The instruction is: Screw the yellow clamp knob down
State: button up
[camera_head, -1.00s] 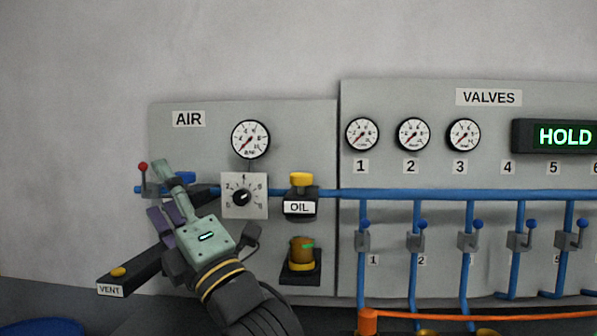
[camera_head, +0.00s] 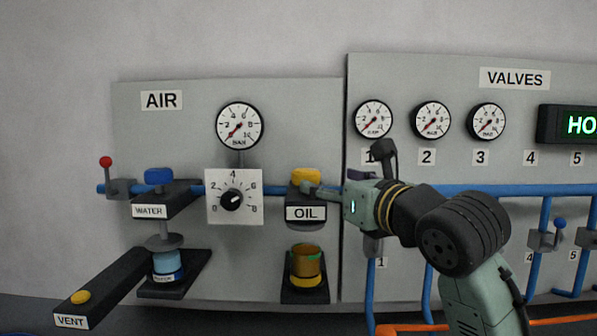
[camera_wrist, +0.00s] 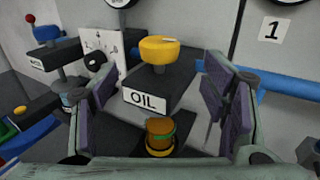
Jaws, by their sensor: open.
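The yellow clamp knob (camera_head: 306,175) sits on top of the dark OIL clamp (camera_head: 306,214). It also shows in the wrist view (camera_wrist: 159,49), upright on a short stem above the OIL label. An amber cup (camera_head: 306,262) with a green mark stands on a black shelf below the clamp. Whether a finger touches the knob cannot be told.
The WATER clamp (camera_head: 166,201) with a blue knob stands to the left, a blue cup (camera_head: 167,265) below it. A dial (camera_head: 232,199) sits between the clamps. The blue pipe (camera_head: 480,190) and small valves lie to the right. The VENT arm (camera_head: 105,285) juts out lower left.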

aim_at(313, 177)
jog(key=p+x, duration=0.2)
jog(key=x, duration=0.2)
jog(key=p+x, duration=0.1)
jog(key=x, duration=0.4)
jog(key=shift+r+p, duration=0.2)
jog(key=shift+p, duration=0.2)
jog(key=shift+w+a+f, duration=0.15)
jog(key=shift+w+a, duration=0.1)
jog(key=shift+w, duration=0.25)
jog(key=c, duration=1.2)
